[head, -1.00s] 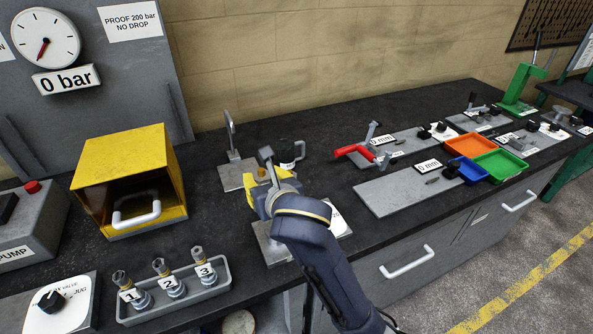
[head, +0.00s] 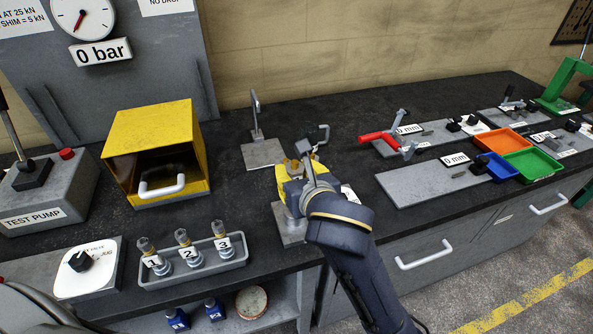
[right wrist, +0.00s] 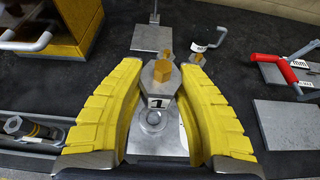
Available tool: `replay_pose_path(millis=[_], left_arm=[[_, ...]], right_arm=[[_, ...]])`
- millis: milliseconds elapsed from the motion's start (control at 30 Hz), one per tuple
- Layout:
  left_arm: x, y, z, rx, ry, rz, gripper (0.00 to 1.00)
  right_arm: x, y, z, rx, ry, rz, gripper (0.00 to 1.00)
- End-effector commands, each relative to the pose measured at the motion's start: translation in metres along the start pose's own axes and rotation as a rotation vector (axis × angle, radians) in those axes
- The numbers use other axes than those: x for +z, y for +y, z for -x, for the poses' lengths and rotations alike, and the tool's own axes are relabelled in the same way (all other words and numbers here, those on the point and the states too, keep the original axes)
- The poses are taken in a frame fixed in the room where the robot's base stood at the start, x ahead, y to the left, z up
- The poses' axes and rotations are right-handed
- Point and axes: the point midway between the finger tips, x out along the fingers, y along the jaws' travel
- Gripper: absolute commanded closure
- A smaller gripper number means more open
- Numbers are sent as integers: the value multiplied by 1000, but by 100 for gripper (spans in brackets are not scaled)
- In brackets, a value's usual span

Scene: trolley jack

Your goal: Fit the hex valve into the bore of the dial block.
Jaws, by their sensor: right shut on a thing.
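My right gripper (head: 303,172) is over a grey metal plate (head: 290,232) in the middle of the bench. In the right wrist view its yellow fingers (right wrist: 164,72) are shut on a grey hex piece with a brass hex top, the hex valve (right wrist: 162,74). I cannot make out the dial block for sure, nor the valve's fit in a bore. My left gripper is out of view.
A tray (head: 200,281) with fittings 1, 2 and 3 stands front left, beside a white plate with a black knob (head: 80,261). A yellow box (head: 155,132) and a hooked stand (head: 262,153) are behind. A red-handled tool (head: 378,138) lies to the right.

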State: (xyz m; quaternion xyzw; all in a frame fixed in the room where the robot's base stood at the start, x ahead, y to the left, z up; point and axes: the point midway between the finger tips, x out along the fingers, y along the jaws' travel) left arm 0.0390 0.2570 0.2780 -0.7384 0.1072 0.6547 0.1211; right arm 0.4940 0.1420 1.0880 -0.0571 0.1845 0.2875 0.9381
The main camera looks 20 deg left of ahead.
Motion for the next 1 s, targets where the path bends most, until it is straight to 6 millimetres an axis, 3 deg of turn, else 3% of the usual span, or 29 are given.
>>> replay_pose_path(millis=[200, 1000], left_arm=[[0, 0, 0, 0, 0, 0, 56], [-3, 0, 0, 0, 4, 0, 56]], right_arm=[[0, -1, 0, -2, -1, 3, 100], [-49, 0, -20, -1, 0, -1, 100]])
